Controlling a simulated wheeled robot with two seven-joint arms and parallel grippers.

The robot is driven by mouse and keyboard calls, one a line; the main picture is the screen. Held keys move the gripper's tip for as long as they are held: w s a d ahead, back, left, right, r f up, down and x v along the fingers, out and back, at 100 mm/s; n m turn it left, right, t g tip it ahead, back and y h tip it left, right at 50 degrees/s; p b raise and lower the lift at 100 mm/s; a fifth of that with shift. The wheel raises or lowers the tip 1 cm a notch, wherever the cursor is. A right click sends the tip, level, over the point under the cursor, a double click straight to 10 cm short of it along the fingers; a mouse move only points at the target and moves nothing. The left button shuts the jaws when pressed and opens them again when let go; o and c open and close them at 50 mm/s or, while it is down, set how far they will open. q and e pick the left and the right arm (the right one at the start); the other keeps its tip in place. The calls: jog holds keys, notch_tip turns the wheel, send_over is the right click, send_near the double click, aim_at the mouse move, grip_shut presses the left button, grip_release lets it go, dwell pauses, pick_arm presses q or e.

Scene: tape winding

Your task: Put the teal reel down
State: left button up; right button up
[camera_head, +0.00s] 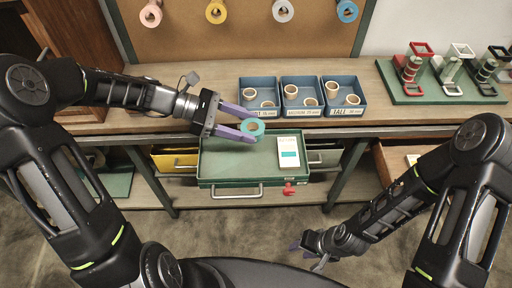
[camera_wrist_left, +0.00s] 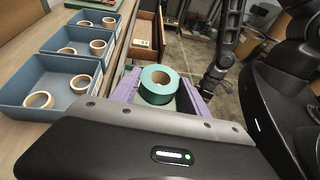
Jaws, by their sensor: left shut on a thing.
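The teal reel (camera_head: 258,127) is a ring-shaped roll held between the purple fingers of my left gripper (camera_head: 247,126). It also shows in the left wrist view (camera_wrist_left: 155,88), with the fingers on both sides of it. In the head view the reel is over the open green drawer (camera_head: 222,168); I cannot tell its exact height above it. My right gripper (camera_head: 312,250) hangs low at the right, over the floor and away from the drawer. Its purple fingers are small and dark, and I see nothing held in it.
A white card (camera_head: 289,151) lies in the green drawer. Three blue bins (camera_head: 345,110) with cream rings stand on the bench behind. Coloured reels hang on the board (camera_head: 240,40). A green mat (camera_head: 412,97) with several winders is at the right.

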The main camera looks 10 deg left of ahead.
pick_arm(q)
jog(key=shift+s, duration=0.15)
send_over(246, 156)
jog(key=shift+f, duration=3.1)
jog(key=shift+f, duration=1.9)
jog(key=shift+f, duration=0.2)
jog(key=o, duration=1.5)
jog(key=shift+r, duration=0.1)
jog(key=shift+c, duration=0.2)
